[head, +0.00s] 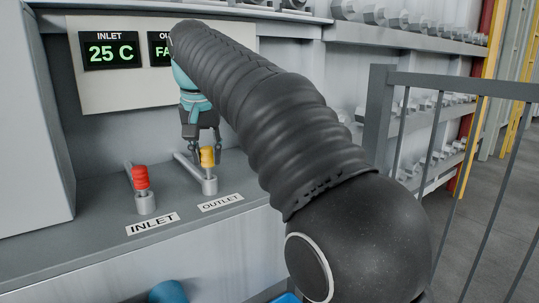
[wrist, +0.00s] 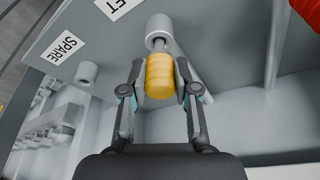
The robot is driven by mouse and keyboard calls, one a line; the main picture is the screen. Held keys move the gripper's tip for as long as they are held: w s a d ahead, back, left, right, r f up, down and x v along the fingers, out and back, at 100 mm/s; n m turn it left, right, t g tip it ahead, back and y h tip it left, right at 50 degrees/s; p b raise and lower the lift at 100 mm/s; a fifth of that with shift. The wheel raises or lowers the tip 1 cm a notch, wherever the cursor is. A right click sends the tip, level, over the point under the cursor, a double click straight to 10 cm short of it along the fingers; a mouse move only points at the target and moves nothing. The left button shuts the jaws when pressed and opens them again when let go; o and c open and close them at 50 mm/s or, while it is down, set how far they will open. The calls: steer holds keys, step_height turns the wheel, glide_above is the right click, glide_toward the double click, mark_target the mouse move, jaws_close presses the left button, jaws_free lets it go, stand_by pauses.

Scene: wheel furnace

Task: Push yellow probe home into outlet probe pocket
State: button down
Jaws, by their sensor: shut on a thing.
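In the wrist view the yellow grip (wrist: 160,76) sits between both fingers of my gripper (wrist: 159,88). A short length of metal stem shows between the yellow grip and the outlet pocket (wrist: 160,27). The stem lines up with the pocket; how deep it sits inside is hidden. In the head view my gripper (head: 205,150) is shut on the probe from above, partly hidden by my arm.
A red probe (head: 140,179) stands in the inlet pocket (head: 146,204) to the left. An empty-looking spare pocket (wrist: 87,72) is near the SPARE label (wrist: 63,48). The panel's inlet display (head: 109,51) reads 25 C; the outlet display is partly hidden. A grey railing (head: 380,110) stands right.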

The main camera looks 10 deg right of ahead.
steer(key=shift+f+b, duration=0.4)
steer(key=shift+f, duration=0.2)
steer(key=c, duration=0.8)
jaws_free()
steer(key=shift+c, duration=1.4)
steer(key=shift+r, duration=0.15)
step_height(320, 180, up, 3)
steer(key=p, duration=0.3)
steer(key=shift+f, duration=0.2)
steer(key=shift+r+p, duration=0.65)
steer(key=shift+r, duration=1.45)
